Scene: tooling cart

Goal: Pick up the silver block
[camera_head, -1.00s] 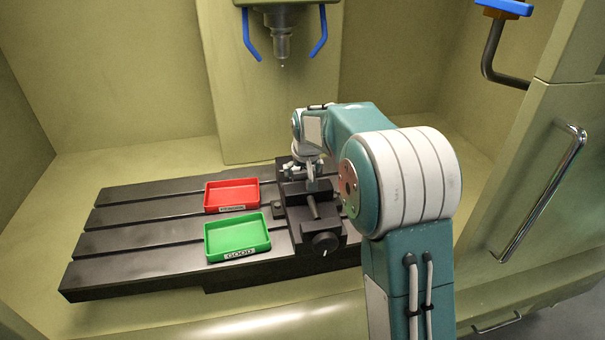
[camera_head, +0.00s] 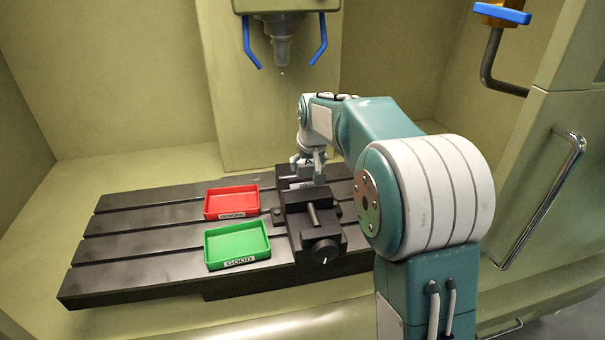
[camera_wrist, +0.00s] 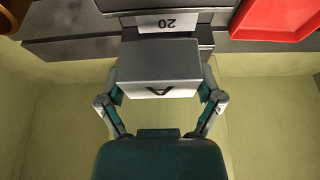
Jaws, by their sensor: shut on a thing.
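In the head view my gripper (camera_head: 308,166) is over the back part of the black vise (camera_head: 318,222). The block is mostly hidden there by the fingers and the vise. I cannot tell how much gap lies below it.
A red tray (camera_head: 231,214) and a green tray (camera_head: 237,261) labelled GOOD lie on the slotted table (camera_head: 130,270), left of the vise. A spindle (camera_head: 282,50) with blue handles hangs above and behind.

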